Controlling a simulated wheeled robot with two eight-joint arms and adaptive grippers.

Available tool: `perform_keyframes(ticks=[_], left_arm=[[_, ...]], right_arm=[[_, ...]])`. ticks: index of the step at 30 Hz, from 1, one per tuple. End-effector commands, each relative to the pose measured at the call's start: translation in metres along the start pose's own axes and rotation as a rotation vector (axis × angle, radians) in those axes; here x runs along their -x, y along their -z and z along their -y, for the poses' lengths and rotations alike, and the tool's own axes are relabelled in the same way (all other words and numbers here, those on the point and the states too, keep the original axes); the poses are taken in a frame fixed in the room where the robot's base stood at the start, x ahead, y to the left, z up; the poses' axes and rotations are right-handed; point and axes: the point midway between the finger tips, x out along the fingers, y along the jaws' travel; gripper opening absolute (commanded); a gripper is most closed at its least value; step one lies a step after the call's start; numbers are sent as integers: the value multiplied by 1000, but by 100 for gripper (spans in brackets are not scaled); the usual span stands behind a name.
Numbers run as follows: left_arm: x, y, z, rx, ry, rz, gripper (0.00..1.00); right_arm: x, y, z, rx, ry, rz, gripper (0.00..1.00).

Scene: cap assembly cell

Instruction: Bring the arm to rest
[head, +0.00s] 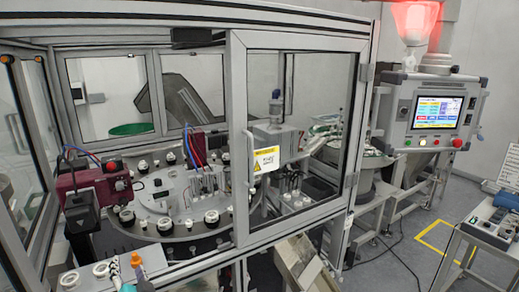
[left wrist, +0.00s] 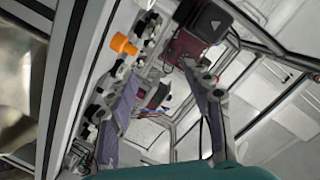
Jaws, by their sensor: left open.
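My left gripper (head: 130,277) shows only in small part at the bottom of the head view, as a bit of teal and dark grey. In the left wrist view its two purple-grey fingers (left wrist: 161,82) stand wide apart, with nothing between them. The teal edge below them is part of my gripper. An orange cylindrical piece (head: 136,259) is beside the gripper in the head view. It also shows in the left wrist view (left wrist: 123,45), beyond the left finger and apart from it. My right gripper is in neither view.
A framed glass enclosure (head: 237,140) surrounds a rotary table (head: 165,236) with several black and white fixtures. A dark red and black unit (head: 95,190) stands at the left. A control panel (head: 436,112) and a red-lit lamp (head: 414,20) are at the right.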

Motion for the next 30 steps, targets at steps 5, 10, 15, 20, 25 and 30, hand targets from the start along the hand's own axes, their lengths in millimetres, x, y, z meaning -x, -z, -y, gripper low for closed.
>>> perform_keyframes(ticks=[5, 10, 15, 20, 25, 30], left_arm=[[15, -20, -9, 79, -66, 91, 51], [41, -45, -29, 175, -179, 214, 51], [89, -70, -69, 288, -381, 365, 51], [142, -79, -109, 376, -597, 471, 51], [200, -74, -142, 448, -819, 535, 51], [192, -105, -175, 447, -815, 534, 51]], right_arm=[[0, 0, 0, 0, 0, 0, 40], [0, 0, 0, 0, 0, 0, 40], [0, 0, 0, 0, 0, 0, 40], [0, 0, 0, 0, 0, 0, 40], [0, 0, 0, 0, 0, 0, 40], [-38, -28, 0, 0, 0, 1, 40]])
